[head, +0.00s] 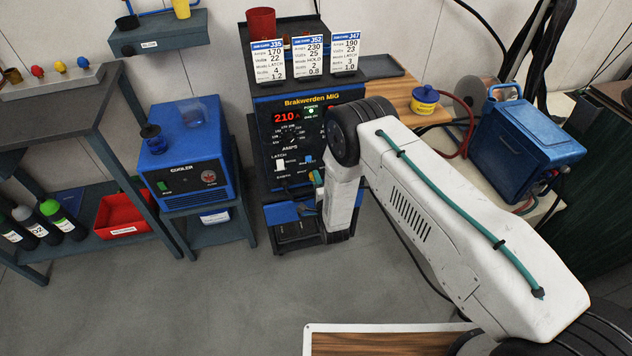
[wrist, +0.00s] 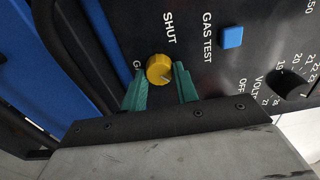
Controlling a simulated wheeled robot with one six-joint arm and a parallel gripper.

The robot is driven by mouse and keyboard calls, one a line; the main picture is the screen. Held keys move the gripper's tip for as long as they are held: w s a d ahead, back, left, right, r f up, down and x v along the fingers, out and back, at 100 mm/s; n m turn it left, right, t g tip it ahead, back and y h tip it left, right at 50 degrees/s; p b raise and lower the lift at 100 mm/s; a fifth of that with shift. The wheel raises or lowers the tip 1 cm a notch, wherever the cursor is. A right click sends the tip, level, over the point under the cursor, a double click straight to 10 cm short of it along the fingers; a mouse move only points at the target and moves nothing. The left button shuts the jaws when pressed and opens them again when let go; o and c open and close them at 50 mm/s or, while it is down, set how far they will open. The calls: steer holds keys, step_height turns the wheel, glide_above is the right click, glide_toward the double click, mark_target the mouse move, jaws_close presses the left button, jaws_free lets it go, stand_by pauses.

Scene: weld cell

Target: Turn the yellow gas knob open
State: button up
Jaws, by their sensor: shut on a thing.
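The yellow gas knob (wrist: 159,69) is on the dark front panel of the welder (head: 290,136). In the wrist view my gripper (wrist: 160,77) has its two green fingers on either side of the knob, shut on it. The word SHUT is printed just above the knob in that view, and a partly hidden label starting with G is beside the left finger. A faint mark shows on the knob's face, but I cannot tell clearly where it points.
A blue GAS TEST button (wrist: 232,37) and a black dial (wrist: 290,84) are near the knob. The blue cooler (head: 184,150) stands left of the welder. Job cards (head: 308,57) stand on top. The floor in front is clear.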

steer(key=o, duration=1)
steer(key=shift+c, duration=0.2)
steer(key=v, duration=0.7)
steer(key=shift+s, duration=0.4)
steer(key=shift+d, duration=0.15)
